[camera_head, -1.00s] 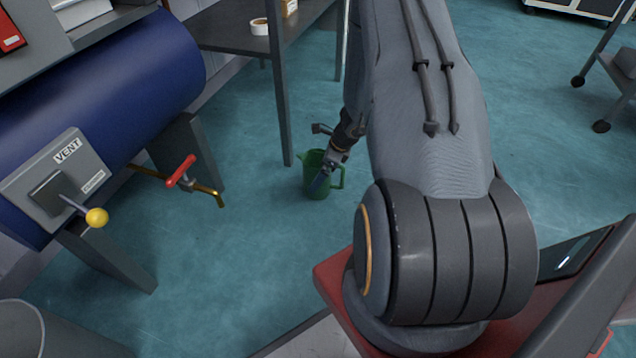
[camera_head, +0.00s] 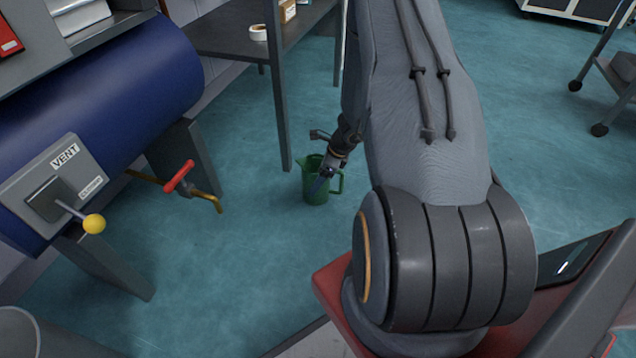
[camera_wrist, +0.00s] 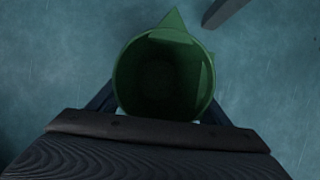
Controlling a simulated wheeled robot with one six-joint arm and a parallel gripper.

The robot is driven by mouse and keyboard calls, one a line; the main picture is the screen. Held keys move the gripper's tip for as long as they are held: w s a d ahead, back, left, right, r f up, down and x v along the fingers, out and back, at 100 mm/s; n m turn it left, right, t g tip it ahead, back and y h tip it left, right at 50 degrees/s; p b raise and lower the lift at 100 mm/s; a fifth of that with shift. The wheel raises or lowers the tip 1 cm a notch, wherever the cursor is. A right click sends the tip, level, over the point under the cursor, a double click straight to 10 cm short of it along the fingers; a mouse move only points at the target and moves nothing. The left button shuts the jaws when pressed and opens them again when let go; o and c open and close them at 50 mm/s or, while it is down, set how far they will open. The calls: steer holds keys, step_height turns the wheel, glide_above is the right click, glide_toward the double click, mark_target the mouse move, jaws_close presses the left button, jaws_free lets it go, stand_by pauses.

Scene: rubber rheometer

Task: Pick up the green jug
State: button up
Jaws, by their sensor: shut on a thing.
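The green jug (camera_head: 315,188) stands near the middle of the head view, upright as far as I can tell, over the blue-green floor. Its handle is on the right and its spout on the upper left. My gripper (camera_head: 322,182) reaches down to it and is shut on it, with a finger across its front. In the wrist view I look down into the open, empty-looking jug (camera_wrist: 163,75), with a finger on either side of it. I cannot tell whether its base touches the floor.
A grey shelf table (camera_head: 280,110) stands behind the jug, its leg close by. At left, a blue tank (camera_head: 100,110) has a vent box, a yellow-knobbed lever (camera_head: 93,223) and a red-handled tap (camera_head: 180,177). The floor in front of the jug is clear.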

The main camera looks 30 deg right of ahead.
mark_target(318, 155)
steer(key=shift+r, duration=0.15)
step_height(318, 155, up, 10)
steer(key=p, duration=0.5)
steer(key=s+a+r+n+g+p, duration=0.1)
steer(key=a+r+n+g, duration=0.15)
steer(key=a+n, duration=0.35)
steer(key=s+a+r+n+g+p, duration=0.1)
steer(key=s+a+r+n+g, duration=0.1)
steer(key=a+r+n, duration=0.3)
steer(key=s+a+r+n+g, duration=0.1)
steer(key=a+r+n+g, duration=0.1)
steer(key=a+n, duration=0.5)
steer(key=s+r+n+h+p, duration=0.1)
steer(key=s+r+n+p, duration=0.2)
steer(key=r+p, duration=1)
steer(key=s+a+r+n+g+h+p, duration=0.1)
steer(key=s+r+n+p, duration=0.2)
steer(key=r+p, duration=1)
steer(key=s+a+r+n+h+p, duration=0.1)
steer(key=s+r+n+p, duration=0.2)
steer(key=s+r+p, duration=0.5)
step_height(318, 155, up, 5)
steer(key=p, duration=0.5)
steer(key=shift+s+a+r+n, duration=0.15)
steer(key=shift+s+a+n, duration=0.05)
steer(key=shift+n, duration=0.2)
steer(key=shift+a, duration=0.1)
